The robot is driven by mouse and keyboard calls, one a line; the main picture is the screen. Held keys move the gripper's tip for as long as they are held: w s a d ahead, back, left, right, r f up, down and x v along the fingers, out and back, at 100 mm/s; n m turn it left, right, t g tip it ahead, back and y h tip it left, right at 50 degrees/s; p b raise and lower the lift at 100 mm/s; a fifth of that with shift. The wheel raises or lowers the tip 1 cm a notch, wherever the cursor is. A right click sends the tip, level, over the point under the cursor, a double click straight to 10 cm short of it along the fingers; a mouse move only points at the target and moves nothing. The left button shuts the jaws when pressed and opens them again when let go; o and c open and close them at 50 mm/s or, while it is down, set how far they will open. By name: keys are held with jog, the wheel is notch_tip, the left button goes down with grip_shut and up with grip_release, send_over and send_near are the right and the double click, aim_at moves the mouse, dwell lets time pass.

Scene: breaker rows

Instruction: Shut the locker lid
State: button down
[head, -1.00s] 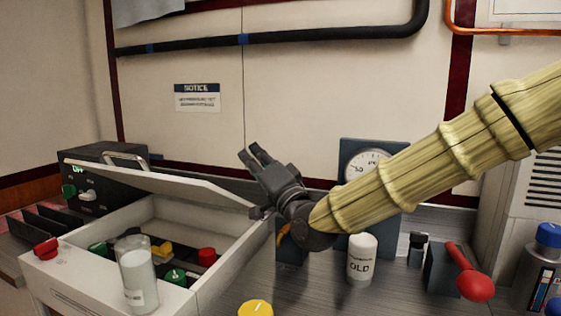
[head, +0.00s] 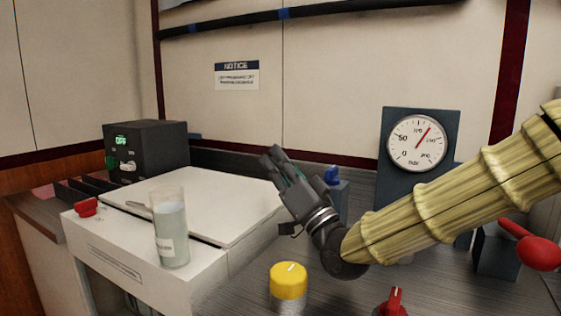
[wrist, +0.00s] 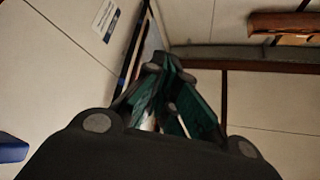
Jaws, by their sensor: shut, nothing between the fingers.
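The locker lid (head: 205,205) is a flat white panel with a handle near its left edge. It lies down flat over the white locker box (head: 205,275), and the inside of the box is hidden. My gripper (head: 272,155) is shut and empty, pointing up and to the left, just right of the lid in the head view. I cannot tell whether it touches the lid. In the wrist view the closed fingers (wrist: 165,75) point toward the wall.
A dark box with a green display (head: 146,150) is behind left. A yellow-capped jar (head: 288,285), a gauge (head: 417,143) and a red-handled lever (head: 535,248) are to the right.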

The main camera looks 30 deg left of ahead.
dwell(0.4)
notch_tip(320, 180, up, 10)
dwell(0.6)
